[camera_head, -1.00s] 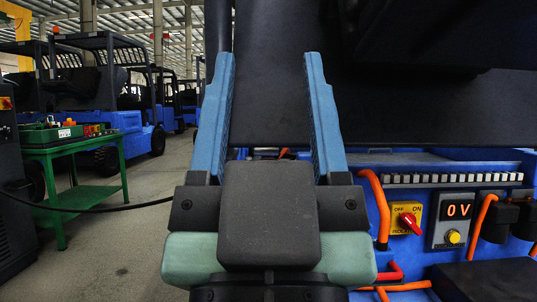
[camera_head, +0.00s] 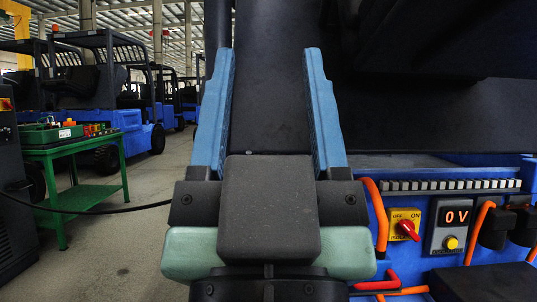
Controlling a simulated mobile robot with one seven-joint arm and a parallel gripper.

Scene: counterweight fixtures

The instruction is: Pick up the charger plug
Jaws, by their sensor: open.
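My gripper (camera_head: 268,52) fills the middle of the head view. Its two blue fingers are wide apart, pointing away from the camera, and nothing shows between them but the dark panel behind. I cannot make out the charger plug for certain. Two black connector blocks with orange cables sit on the blue truck at the right; the nearer-to-centre black connector (camera_head: 495,228) is one of them, and I cannot tell whether either is the plug. A black cable (camera_head: 120,210) runs from the left edge past the table and disappears behind my gripper.
A blue truck compartment at the right holds a red isolator switch (camera_head: 407,230) and a display (camera_head: 457,217) reading 0 V. A dark panel (camera_head: 420,115) stands beyond my gripper. A green table (camera_head: 95,145) stands left, with parked forklifts behind. Open floor (camera_head: 130,250) lies between.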

